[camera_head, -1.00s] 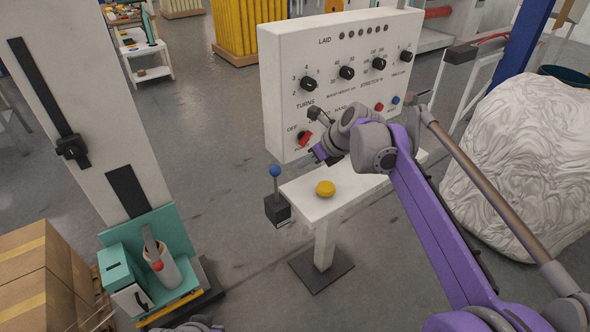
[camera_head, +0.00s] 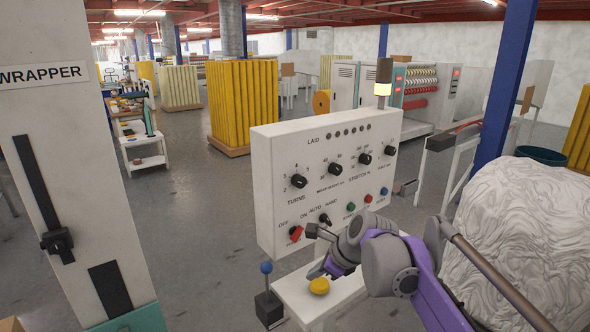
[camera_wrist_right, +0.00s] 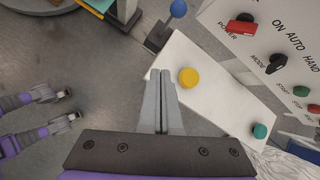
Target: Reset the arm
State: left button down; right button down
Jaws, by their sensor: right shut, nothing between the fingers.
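My right gripper (camera_head: 317,270) is shut and empty in front of the white control panel (camera_head: 262,205), close to the yellow button (camera_head: 319,286). In the right wrist view, the gripper's two grey fingers (camera_wrist_right: 161,76) lie together, with the yellow button (camera_wrist_right: 188,77) just right of their tips in the picture. Whether they touch anything is unclear. My left gripper is not seen in the head view, and the purple and grey parts of me at the left of the wrist view cannot be told for sure.
The button sits on a white shelf (camera_head: 345,291) beside a blue-knobbed lever (camera_head: 266,268). The red power switch (camera_head: 296,233) is on the panel above. A white wrapped bundle (camera_head: 520,240) stands at right, the wrapper column (camera_head: 75,150) at left. Open floor (camera_head: 195,250) lies between column and panel.

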jog(key=s+d+f+n+h, duration=0.1)
jog(key=s+d+f+n, duration=0.3)
jog(key=s, duration=0.6)
jog(key=s+d+f+n+h, duration=0.2)
jog(key=s+d+f+n, duration=0.2)
jog(key=s+f+n, duration=0.4)
jog(key=s+d+f+n+h, duration=0.2)
jog(key=s+d+f+n, duration=0.2)
jog(key=s+n, duration=0.6)
jog(key=shift+s+d+f, duration=0.4)
jog(key=shift+s+f, duration=0.55)
jog(key=shift+s, duration=0.3)
